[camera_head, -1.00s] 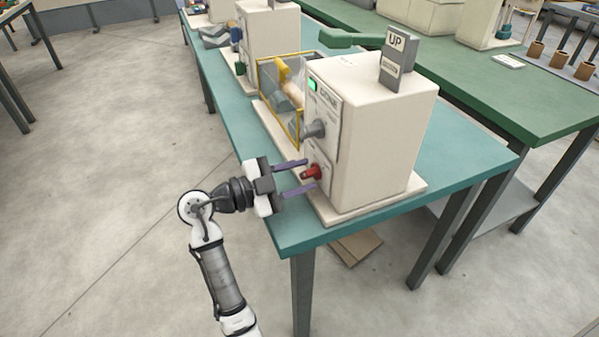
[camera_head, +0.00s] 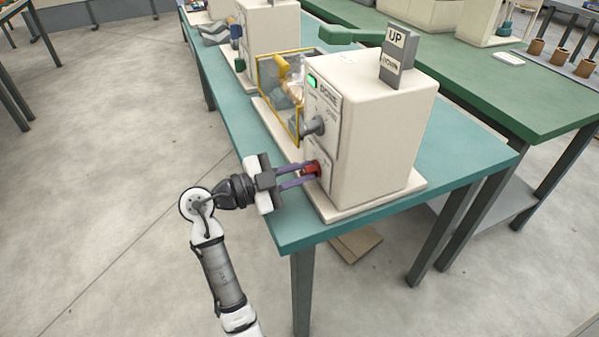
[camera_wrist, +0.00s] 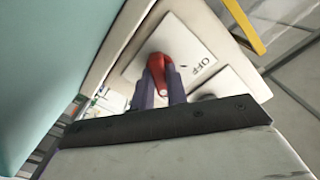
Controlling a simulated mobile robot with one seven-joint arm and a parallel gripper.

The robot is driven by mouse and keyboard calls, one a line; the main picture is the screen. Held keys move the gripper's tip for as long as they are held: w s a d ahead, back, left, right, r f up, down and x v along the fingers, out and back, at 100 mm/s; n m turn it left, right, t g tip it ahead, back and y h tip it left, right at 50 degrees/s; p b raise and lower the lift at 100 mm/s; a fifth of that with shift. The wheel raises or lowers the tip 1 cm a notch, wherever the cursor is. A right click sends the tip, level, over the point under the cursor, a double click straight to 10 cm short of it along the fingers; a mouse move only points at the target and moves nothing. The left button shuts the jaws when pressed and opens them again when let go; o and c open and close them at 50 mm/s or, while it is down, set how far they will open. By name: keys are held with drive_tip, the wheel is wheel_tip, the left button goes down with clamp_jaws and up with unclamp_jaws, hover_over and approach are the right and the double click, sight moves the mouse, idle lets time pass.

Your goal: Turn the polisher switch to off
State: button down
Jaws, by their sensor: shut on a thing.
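The polisher (camera_head: 375,140) is a cream box machine on the teal table. Its red switch (camera_head: 312,169) sits low on the front panel, below a grey knob (camera_head: 316,126) and a lit green lamp beside the word "DONE". My gripper (camera_head: 309,173) is shut on the red switch, with one purple finger on each side. In the wrist view the red switch (camera_wrist: 169,67) shows between the fingers on a white plate. The printed word "OFF" (camera_wrist: 203,66) is to the right of the switch. The fingers partly hide the switch and any other marking.
A yellow-framed guard (camera_head: 279,95) stands beside the polisher. An "UP/DOWN" sign block (camera_head: 398,58) is on top of it. The floor at the left is clear.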

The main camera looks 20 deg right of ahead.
drive_tip(key=n, duration=0.3)
drive_tip(key=shift+n, duration=0.3)
drive_tip(key=n+p, duration=0.1)
drive_tip(key=n, duration=0.2)
drive_tip(key=shift+r+n, duration=0.1)
drive_tip(key=shift+n, duration=0.3)
drive_tip(key=n+p, duration=0.2)
drive_tip(key=n, duration=0.3)
drive_tip(key=shift+p, duration=0.4)
drive_tip(key=shift+n+p, duration=0.85)
drive_tip(key=shift+n, duration=0.75)
drive_tip(key=c, duration=1.4)
unclamp_jaws()
drive_tip(key=shift+a, duration=0.1)
